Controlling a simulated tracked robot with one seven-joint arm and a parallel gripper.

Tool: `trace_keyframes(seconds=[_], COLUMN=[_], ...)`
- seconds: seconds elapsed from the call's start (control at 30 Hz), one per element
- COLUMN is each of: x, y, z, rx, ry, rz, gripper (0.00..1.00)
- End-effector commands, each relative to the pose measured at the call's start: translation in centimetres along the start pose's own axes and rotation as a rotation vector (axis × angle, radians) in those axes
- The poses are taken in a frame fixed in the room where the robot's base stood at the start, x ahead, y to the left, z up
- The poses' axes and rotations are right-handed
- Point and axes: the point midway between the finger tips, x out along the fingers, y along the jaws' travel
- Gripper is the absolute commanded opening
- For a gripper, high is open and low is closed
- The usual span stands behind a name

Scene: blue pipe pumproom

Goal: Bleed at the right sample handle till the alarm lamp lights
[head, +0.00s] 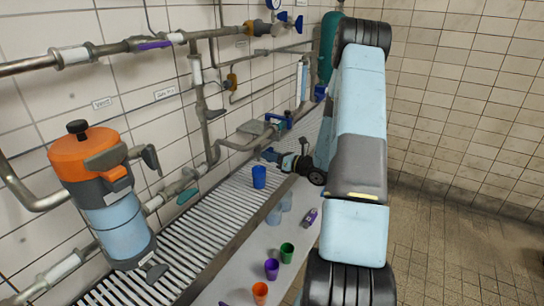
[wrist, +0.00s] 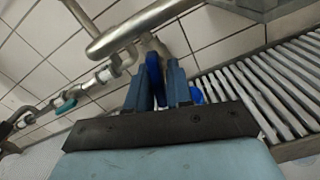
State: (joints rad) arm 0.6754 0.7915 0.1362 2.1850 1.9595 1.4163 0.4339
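A dark blue handle (wrist: 154,78) hangs below a grey pipe in the wrist view. My gripper (wrist: 159,78) has one finger on each side of it, and the handle fills the gap between them. In the head view my gripper (head: 270,155) is at the wall pipes above the slatted drain, and its grip there is too small to make out. A blue cup (head: 259,177) stands on the slats just below and left of it. I cannot make out an alarm lamp in either view.
An orange-topped blue canister (head: 103,195) is on the left. Other blue handles (head: 280,121) sit on pipes near my arm. A white ledge (head: 240,270) in front holds orange, purple and green cups (head: 287,252). A green cylinder (head: 329,42) stands behind my arm. Tiled floor is clear on the right.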

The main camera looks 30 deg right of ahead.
Motion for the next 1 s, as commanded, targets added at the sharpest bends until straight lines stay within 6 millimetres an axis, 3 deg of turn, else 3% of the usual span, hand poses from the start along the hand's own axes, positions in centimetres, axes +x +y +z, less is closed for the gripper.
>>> trace_keyframes(seconds=[0.2, 0.33, 0.37, 0.63, 1.0], x=[-0.02, -0.04, -0.58, -0.30, -0.34], y=[-0.04, -0.08, -0.89, -0.43, -0.43], z=[0.01, 0.02, 0.29, 0.13, 0.11], rx=[0.000, -0.001, -0.002, 0.033, 0.278], ry=[0.000, 0.000, -0.001, -0.002, -0.004], rz=[-0.001, -0.002, -0.003, -0.009, -0.011], gripper=[0.00, 0.00, 0.00, 0.00, 0.00])
